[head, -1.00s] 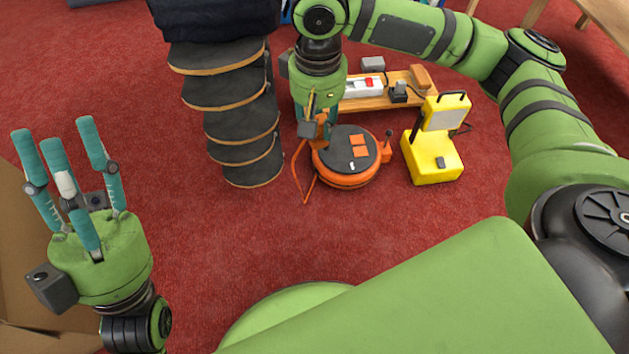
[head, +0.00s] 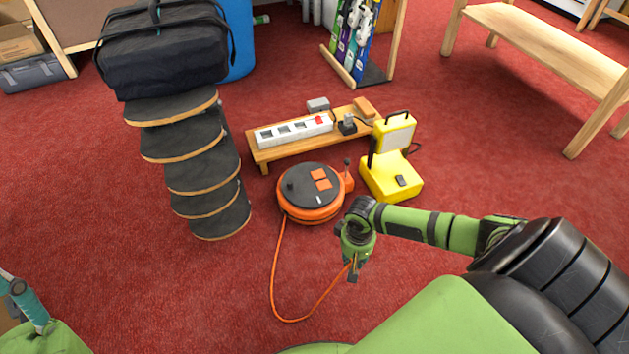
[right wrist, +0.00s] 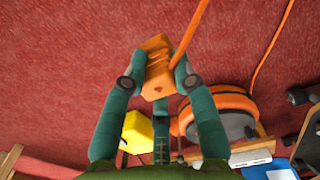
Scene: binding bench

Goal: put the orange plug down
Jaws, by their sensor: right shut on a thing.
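My right gripper (head: 353,268) is low over the red carpet, nearer to me than the orange cable reel (head: 310,212). In the right wrist view its fingers (right wrist: 153,82) are shut on the orange plug (right wrist: 156,62), with the carpet behind it. An orange cable (head: 273,280) runs from the reel in a loose loop to the gripper. In the head view the plug is mostly hidden by the gripper. Only part of my left gripper (head: 24,300) shows at the lower left edge.
A low wooden bench (head: 266,153) behind the reel bears a white power strip (head: 290,132). A yellow work lamp (head: 390,183) stands right of the reel. Carpet between stack and cable is clear.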

